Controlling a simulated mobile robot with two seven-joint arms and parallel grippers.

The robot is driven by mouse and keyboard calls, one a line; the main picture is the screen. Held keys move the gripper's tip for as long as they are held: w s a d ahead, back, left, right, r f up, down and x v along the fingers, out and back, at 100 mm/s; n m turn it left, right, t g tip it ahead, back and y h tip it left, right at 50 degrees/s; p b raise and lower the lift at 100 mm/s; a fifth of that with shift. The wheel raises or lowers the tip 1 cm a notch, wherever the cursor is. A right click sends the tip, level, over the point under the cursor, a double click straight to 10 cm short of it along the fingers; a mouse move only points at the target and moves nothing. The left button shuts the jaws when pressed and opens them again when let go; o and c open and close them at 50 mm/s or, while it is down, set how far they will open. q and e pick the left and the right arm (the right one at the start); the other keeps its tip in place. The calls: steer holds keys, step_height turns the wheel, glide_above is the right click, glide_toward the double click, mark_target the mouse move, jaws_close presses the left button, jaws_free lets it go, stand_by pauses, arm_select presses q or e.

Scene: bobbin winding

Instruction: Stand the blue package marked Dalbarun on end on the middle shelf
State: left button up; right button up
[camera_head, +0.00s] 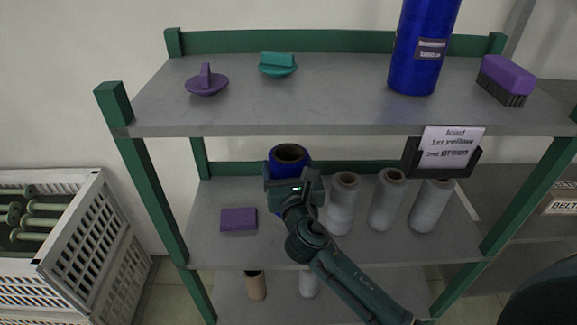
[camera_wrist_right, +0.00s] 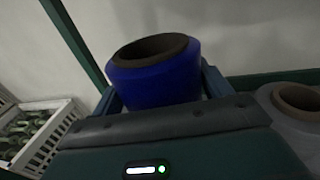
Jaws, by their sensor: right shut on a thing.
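A blue roll (camera_head: 289,158) with a hollow brown core is at the middle shelf (camera_head: 215,248), left of its centre, with its open end facing up. It also shows in the right wrist view (camera_wrist_right: 157,75), between the fingers. My right gripper (camera_head: 292,187) is shut on it from the front and hides its lower part, so I cannot tell whether its base touches the shelf. No marking shows on its visible side. Another blue roll (camera_head: 421,45), taller and with a dark label too small to read surely, stands upright on the top shelf. My left gripper is out of view.
Several grey rolls (camera_head: 388,200) stand right of the held roll. A purple block (camera_head: 238,219) lies to its left. The top shelf (camera_head: 330,100) overhangs, with a sign (camera_head: 448,147) on its front edge. Green posts (camera_head: 150,185) flank the shelves. A white crate (camera_head: 90,225) is at left.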

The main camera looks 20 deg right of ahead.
step_height(320, 180, down, 2)
steer(key=shift+f+b, duration=0.1)
steer(key=shift+b, duration=0.5)
steer(key=shift+r+p, duration=0.5)
steer(key=shift+r, duration=0.05)
step_height(320, 180, down, 5)
steer(key=b, duration=0.3)
steer(key=shift+r, duration=0.15)
steer(key=o, duration=1.2)
steer(key=shift+c, duration=0.2)
